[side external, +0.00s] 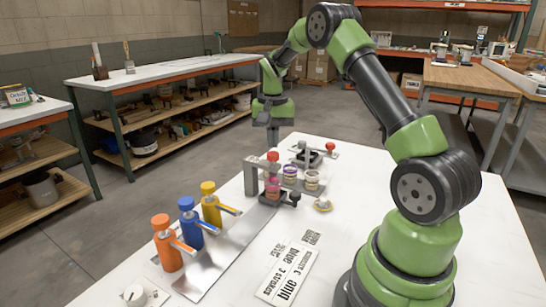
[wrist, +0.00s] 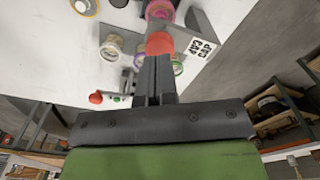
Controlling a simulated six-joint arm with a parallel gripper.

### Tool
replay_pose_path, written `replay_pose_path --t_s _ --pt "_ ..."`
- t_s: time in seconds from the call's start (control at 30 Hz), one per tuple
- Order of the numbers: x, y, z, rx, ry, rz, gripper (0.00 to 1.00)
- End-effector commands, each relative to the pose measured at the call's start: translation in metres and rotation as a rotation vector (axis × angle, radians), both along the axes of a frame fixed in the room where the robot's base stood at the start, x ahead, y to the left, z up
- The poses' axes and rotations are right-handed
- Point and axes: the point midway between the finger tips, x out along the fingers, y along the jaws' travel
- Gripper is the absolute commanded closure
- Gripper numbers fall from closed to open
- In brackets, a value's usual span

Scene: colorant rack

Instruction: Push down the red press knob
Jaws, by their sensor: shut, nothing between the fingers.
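The red press knob (side external: 272,156) sits on top of a small grey press stand (side external: 251,178) on the white table. It also shows in the wrist view (wrist: 159,44), just beyond my fingertips. My gripper (side external: 273,145) points down above the knob with its fingers shut and empty. In the wrist view my gripper (wrist: 156,62) has its dark fingers side by side, with the tips at the knob's near edge. I cannot tell whether they touch it. A pink-magenta container (side external: 272,188) stands below the knob.
Jars (side external: 312,181) stand right of the press. A second red knob (side external: 330,147) sits behind on a dark device. A lettered card (side external: 288,272) lies in front.

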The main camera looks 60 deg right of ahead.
Motion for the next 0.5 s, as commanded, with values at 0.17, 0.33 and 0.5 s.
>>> replay_pose_path --t_s 0.17,0.33,0.5 --pt "0.001 -0.001 0.010 -0.003 -0.003 0.001 1.00" --pt "0.001 0.000 0.028 -0.003 -0.003 0.001 1.00" --pt "0.000 0.000 0.039 -0.001 -0.002 0.000 1.00"
